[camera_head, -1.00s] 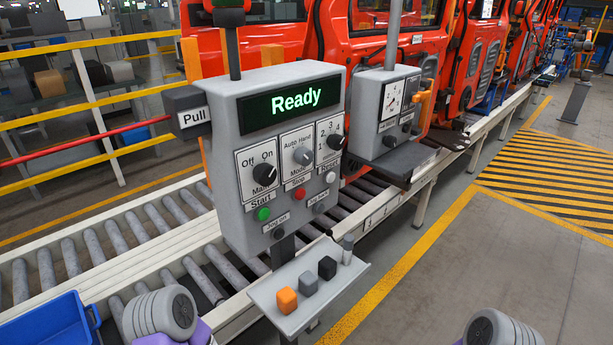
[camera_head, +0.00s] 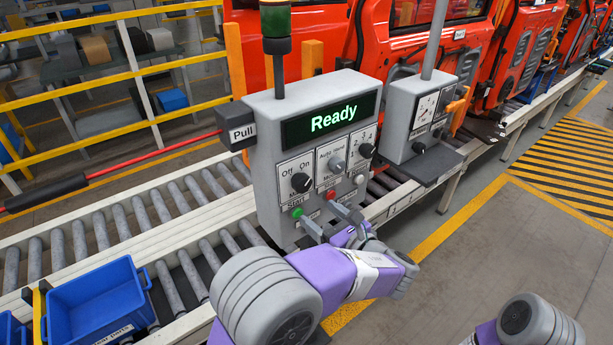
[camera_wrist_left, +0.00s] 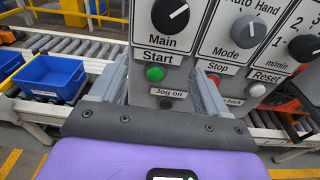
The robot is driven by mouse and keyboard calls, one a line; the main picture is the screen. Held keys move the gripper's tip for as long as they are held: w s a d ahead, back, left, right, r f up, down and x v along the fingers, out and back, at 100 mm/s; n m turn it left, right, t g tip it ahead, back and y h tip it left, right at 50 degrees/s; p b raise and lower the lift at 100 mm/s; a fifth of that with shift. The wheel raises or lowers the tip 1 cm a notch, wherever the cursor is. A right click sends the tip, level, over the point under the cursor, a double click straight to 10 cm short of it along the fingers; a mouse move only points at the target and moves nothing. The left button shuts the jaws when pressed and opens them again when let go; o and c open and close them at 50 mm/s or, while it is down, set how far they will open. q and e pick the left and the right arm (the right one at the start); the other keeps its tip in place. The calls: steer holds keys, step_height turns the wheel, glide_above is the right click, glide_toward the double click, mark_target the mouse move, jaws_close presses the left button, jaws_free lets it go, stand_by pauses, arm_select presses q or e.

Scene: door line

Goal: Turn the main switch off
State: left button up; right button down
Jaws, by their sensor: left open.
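The main switch (camera_head: 301,182) is a black rotary knob on the left plate of the grey control box (camera_head: 268,215), under the words Off and On. In the left wrist view the main switch (camera_wrist_left: 170,14) has its white mark pointing up and right, the On side. My left gripper (camera_head: 328,220) is open and empty, below the switch and in front of the lower part of the box. In the left wrist view its fingers (camera_wrist_left: 162,82) stand either side of the green Start button (camera_wrist_left: 155,73) and Jog on label. My right gripper is out of view.
The display (camera_head: 330,118) reads Ready. The Mode knob (camera_head: 336,163) and the speed knob (camera_head: 367,150) sit right of the switch. A red pull cord (camera_head: 150,155) runs left from the box. A second box (camera_head: 415,115) stands to the right.

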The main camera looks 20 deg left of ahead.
mark_target(305, 186)
arm_select(q)
steer(key=shift+t+y, duration=0.3)
steer(key=shift+y, duration=0.2)
steer(key=w+a+r, duration=0.2)
steer(key=w+a+r+p, duration=0.1)
steer(key=w+a+r, duration=0.1)
steer(key=a, duration=0.1)
steer(key=shift+w, duration=0.25)
